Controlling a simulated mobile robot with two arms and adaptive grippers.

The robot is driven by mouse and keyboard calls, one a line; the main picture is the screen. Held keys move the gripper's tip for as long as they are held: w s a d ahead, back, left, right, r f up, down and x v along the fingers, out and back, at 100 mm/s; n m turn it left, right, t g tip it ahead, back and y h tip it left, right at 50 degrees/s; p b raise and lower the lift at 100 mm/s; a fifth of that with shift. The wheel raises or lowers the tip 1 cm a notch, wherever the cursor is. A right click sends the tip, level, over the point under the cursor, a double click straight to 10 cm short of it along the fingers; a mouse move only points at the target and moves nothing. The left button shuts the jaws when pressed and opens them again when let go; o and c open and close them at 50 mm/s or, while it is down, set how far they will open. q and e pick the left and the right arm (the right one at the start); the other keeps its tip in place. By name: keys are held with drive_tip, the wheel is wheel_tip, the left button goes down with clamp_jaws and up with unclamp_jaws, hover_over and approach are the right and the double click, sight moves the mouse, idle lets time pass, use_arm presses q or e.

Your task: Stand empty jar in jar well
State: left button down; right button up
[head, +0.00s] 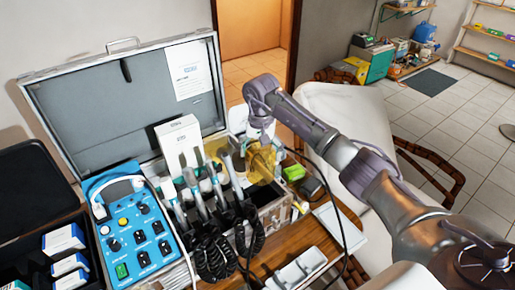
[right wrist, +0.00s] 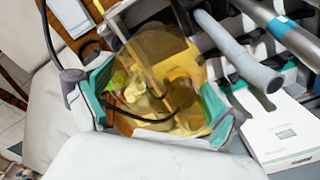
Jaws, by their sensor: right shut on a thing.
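My right gripper (head: 262,140) is shut on a clear amber jar (head: 263,166) and holds it over the right end of the open case (head: 274,214). In the right wrist view, the teal finger pads of my right gripper (right wrist: 158,106) press on both sides of the jar (right wrist: 158,60). Only a blurred view through its amber wall shows, so I cannot tell whether it touches anything below. I cannot make out the jar well; it may be hidden behind the jar or the handpieces. My left gripper is not in view.
Several grey handpieces (head: 214,184) with coiled black hoses stand left of the jar. A white box (head: 180,140) stands behind them; a blue control panel (head: 135,228) lies further left. A dark cable hangs close to the jar. A white tray (head: 297,268) lies on the wooden table.

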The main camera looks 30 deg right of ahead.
wheel_tip(320, 180, down, 2)
drive_tip(key=shift+f+b, duration=0.1)
drive_tip(key=shift+b, duration=0.3)
drive_tip(key=shift+w, duration=0.25)
drive_tip(key=shift+f, duration=0.2)
drive_tip(key=shift+w+f+b, duration=0.1)
drive_tip(key=shift+w+b, duration=0.05)
drive_tip(key=shift+b, duration=0.25)
drive_tip(key=shift+a, duration=0.1)
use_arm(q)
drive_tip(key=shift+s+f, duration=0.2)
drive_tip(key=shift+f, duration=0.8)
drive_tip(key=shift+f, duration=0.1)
use_arm(e)
drive_tip(key=shift+s, duration=0.25)
use_arm(q)
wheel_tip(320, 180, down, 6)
drive_tip(key=b, duration=0.6)
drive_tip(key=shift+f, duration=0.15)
use_arm(e)
drive_tip(key=shift+w+f, duration=0.1)
drive_tip(key=shift+f, duration=3.65)
